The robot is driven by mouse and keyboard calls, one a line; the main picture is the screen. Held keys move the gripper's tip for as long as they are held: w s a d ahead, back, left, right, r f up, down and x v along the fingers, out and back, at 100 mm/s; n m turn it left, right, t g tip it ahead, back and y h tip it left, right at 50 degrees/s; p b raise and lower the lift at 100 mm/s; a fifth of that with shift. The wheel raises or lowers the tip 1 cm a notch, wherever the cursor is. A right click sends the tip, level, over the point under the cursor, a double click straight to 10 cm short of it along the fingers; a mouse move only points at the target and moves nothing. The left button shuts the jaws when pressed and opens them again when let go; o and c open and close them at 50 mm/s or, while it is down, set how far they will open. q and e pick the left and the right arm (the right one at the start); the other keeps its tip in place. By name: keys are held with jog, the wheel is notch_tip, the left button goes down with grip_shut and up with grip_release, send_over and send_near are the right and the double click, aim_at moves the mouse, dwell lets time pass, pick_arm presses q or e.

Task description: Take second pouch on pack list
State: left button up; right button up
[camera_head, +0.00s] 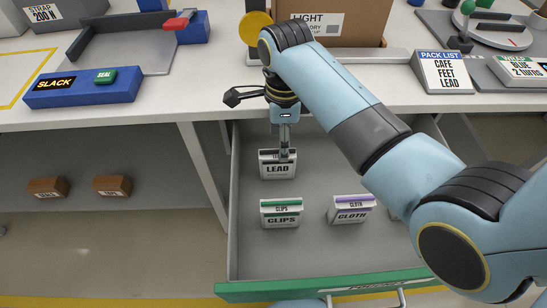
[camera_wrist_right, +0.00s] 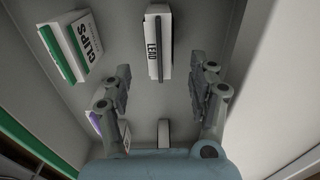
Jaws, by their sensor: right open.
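The white pack list (camera_head: 444,73) stands on the bench and reads CAFE, FEET, LEAD, so its second line is FEET. I see no label reading FEET in the open drawer. A white LEAD pouch (camera_head: 278,169) stands at the drawer's back; it also shows in the right wrist view (camera_wrist_right: 153,45). My right gripper (camera_head: 284,155) points down over the LEAD pouch. In the right wrist view its fingers (camera_wrist_right: 161,75) are spread, with nothing held between them. A pale block (camera_wrist_right: 163,132) there shows no readable label. My left gripper is out of view.
The grey drawer (camera_head: 250,255) also holds a green CLIPS pouch (camera_head: 282,218) and a purple CLOTH pouch (camera_head: 351,215). My right arm hides the drawer's right side. A cardboard box (camera_head: 350,20) and a blue SLACK unit (camera_head: 85,92) stand on the bench.

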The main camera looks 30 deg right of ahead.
aim_at(277, 162)
notch_tip(277, 162, down, 3)
jog(key=shift+r, duration=0.1)
jog(key=shift+f, duration=0.4)
jog(key=f, duration=0.1)
jog(key=f+b, duration=0.1)
jog(key=f, duration=0.2)
jog(key=shift+w+a+f, duration=0.2)
jog(key=shift+a, duration=0.2)
jog(key=shift+f, duration=0.4)
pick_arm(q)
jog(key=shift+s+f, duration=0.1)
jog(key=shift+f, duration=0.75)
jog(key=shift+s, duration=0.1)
pick_arm(e)
jog(key=shift+c, duration=1.2)
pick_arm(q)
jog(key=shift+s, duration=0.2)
pick_arm(e)
grip_shut()
